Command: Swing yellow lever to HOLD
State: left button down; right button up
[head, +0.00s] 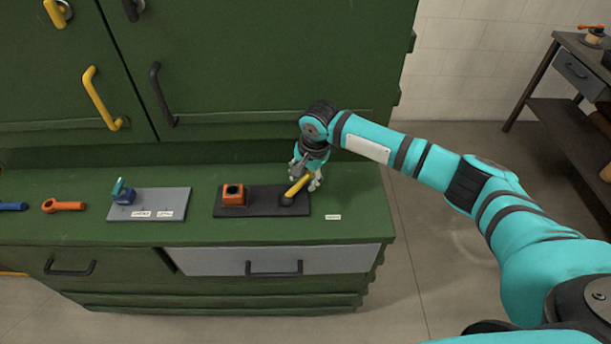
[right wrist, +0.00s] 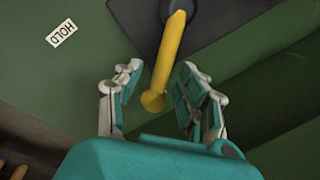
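The yellow lever (head: 298,185) is pivoted on a dark base plate (head: 262,208) on the green counter and slants up to the right. My right gripper (head: 307,176) is at its free end. In the right wrist view the yellow lever (right wrist: 168,62) runs between the two open fingers of my right gripper (right wrist: 158,92), with a visible gap on each side. A white HOLD label (right wrist: 62,33) lies on the counter near the plate; a small white label, too small to read, shows in the head view (head: 333,217). My left gripper is not in view.
An orange block (head: 233,194) with a dark hole sits on the plate's left part. A grey plate (head: 150,205) with a blue-teal lever (head: 123,192) is further left, beside loose orange (head: 64,205) and blue handles. Green cabinet doors (head: 250,60) stand behind.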

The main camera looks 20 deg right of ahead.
jog(key=shift+f, duration=0.1)
grip_shut()
dwell(0.5)
